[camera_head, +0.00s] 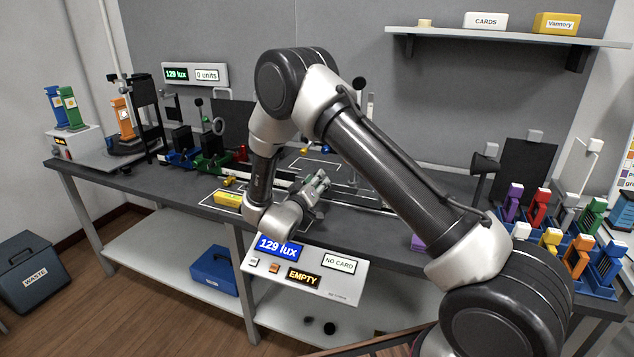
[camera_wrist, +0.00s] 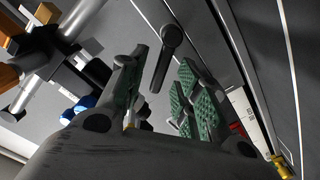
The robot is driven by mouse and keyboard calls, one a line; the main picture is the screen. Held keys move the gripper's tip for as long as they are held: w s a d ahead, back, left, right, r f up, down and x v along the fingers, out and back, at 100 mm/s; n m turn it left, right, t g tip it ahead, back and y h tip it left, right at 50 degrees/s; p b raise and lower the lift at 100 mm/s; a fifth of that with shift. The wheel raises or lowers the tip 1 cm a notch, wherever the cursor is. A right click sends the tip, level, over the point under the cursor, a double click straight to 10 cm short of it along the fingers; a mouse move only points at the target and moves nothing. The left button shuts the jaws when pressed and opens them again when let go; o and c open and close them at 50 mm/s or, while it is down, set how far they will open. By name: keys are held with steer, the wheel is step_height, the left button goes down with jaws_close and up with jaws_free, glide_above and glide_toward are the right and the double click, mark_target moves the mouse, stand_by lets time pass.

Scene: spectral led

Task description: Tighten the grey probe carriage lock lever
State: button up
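A dark grey lever (camera_wrist: 166,58) with a round head shows in the wrist view, between the tips of my gripper (camera_wrist: 164,60). I take it to be the probe carriage lock lever. The two green-padded fingers stand apart on either side of it, with visible gaps and no clear contact. In the head view my gripper (camera_head: 319,184) is low over the middle of the bench, beside the rail (camera_head: 372,206). The lever cannot be made out there, and my arm hides part of the rail and carriage.
Coloured holders (camera_head: 575,255) crowd the right end. A front panel (camera_head: 305,268) reads 129 lux, EMPTY and NO CARD. A shelf (camera_head: 470,34) hangs above.

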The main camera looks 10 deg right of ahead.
steer(key=shift+w+d, duration=0.15)
steer(key=shift+w, duration=0.1)
jaws_close()
